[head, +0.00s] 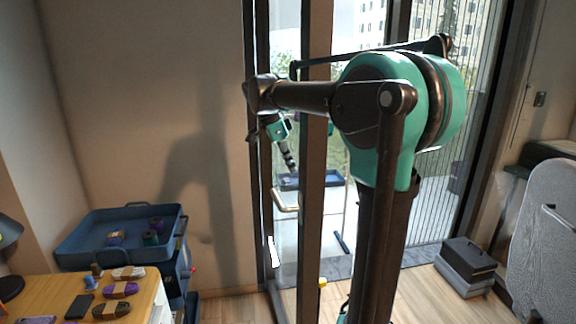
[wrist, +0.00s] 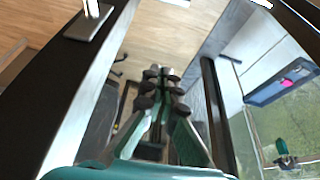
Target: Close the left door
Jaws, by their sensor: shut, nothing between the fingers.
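The left door shows in the head view as a tall dark brown stile (head: 314,140) with glass and a pale bar handle (head: 286,205) on its left side. It stands partly open, seen nearly edge-on. My gripper (head: 290,163) is at the stile's left, above the handle, pointing down and to the right. In the wrist view my gripper (wrist: 160,82) has its black fingertips together and holds nothing. A dark stile (wrist: 75,75) with a metal handle plate (wrist: 88,24) lies to its left there. I cannot tell whether the gripper touches the door.
A blue tray (head: 310,180) stands beyond the glass. A blue bin cart (head: 75,238) and wooden table (head: 145,292) with cord spools stand at left. Dark boxes (head: 466,262) and a grey chair (head: 548,235) are at right. Some floor between is bare.

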